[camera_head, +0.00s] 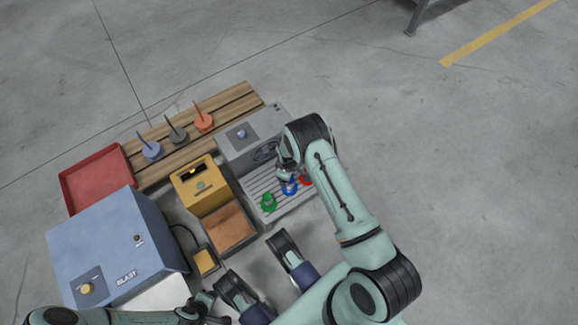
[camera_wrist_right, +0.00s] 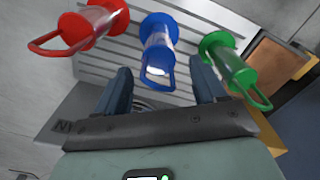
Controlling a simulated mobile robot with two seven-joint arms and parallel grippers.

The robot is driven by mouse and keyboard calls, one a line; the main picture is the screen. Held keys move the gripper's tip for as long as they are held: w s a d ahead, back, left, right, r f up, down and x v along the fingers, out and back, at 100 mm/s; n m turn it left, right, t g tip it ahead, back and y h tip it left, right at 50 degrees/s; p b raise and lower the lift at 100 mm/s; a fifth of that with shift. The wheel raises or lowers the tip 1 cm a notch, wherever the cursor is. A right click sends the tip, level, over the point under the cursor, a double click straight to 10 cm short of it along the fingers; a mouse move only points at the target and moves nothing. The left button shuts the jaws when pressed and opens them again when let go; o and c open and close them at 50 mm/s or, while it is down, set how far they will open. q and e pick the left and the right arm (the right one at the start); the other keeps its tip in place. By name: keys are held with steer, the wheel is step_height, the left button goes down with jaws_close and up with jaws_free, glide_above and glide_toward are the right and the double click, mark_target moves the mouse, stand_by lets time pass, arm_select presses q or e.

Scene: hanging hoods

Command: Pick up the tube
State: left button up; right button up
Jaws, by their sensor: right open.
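Three clear tubes with coloured caps and looped handles stand in a row on a white slatted tray (camera_head: 258,184): green (camera_head: 269,202), blue (camera_head: 289,187) and red (camera_head: 305,179). The right wrist view shows the red tube (camera_wrist_right: 82,27) at left, the blue tube (camera_wrist_right: 158,48) in the middle and the green tube (camera_wrist_right: 234,62) at right. My right gripper (camera_wrist_right: 160,75) is open and empty, its two dark blue fingers on either side of the blue tube's near handle. In the head view its arm partly hides it. My left gripper (camera_head: 205,308) is at the bottom edge, its jaws unclear.
A yellow box (camera_head: 200,187) with a brown pad stands left of the tray. A blue BLAST cabinet (camera_head: 110,245) and a red tray (camera_head: 97,178) are further left. Several coloured upright pieces stand on a wooden slatted board (camera_head: 235,100) behind. Grey floor is open to the right.

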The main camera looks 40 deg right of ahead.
steer(key=shift+f, duration=0.35)
steer(key=shift+r, duration=0.1)
jaws_close()
steer(key=shift+r, duration=0.1)
